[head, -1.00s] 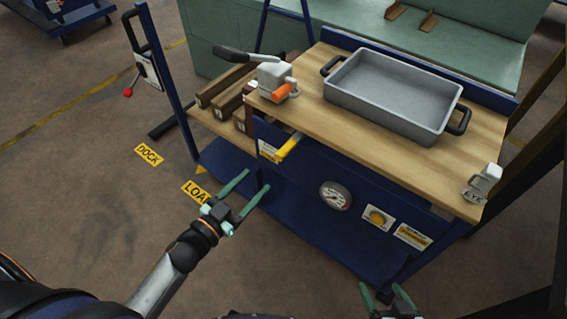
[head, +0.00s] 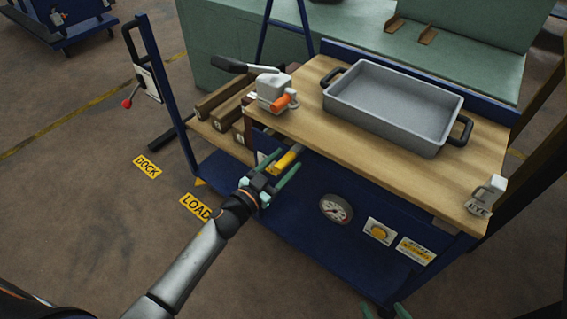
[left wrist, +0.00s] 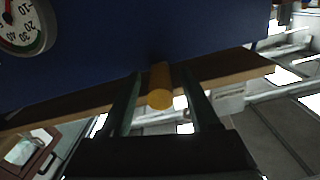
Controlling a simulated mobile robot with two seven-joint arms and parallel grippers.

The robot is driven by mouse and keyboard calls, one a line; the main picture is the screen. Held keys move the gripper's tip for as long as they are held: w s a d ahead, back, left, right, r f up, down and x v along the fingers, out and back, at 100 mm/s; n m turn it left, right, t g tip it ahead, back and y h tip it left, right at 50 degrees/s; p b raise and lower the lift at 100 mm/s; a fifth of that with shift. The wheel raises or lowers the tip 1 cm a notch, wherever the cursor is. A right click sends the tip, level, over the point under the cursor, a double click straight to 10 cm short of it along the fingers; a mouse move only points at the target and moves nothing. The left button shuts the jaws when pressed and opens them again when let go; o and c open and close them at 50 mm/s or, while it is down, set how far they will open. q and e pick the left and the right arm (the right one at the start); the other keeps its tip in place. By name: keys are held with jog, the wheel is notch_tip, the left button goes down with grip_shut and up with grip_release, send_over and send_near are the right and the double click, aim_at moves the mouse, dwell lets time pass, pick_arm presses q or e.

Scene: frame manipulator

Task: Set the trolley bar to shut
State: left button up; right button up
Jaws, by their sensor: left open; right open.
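The trolley has a wooden top (head: 300,128) and a dark blue front. A yellow bar (head: 289,158) sticks out from the left part of that front, just under the top. My left gripper (head: 283,170) is open at the bar, with one finger on each side of it. In the left wrist view the yellow bar (left wrist: 160,88) lies between the two open fingers (left wrist: 165,85), with its round end towards me. I cannot tell whether either finger touches it. My right gripper (head: 386,311) shows only its fingertips at the bottom edge, open and away from the bar.
A round gauge (head: 335,208) and a yellow button (head: 379,233) are on the trolley front. A grey pan (head: 390,105), a white clamp (head: 272,88) with an orange knob, and a white device (head: 487,194) are on top.

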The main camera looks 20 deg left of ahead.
pick_arm(q)
jog(key=shift+c, duration=0.4)
grip_shut()
dwell(1.0)
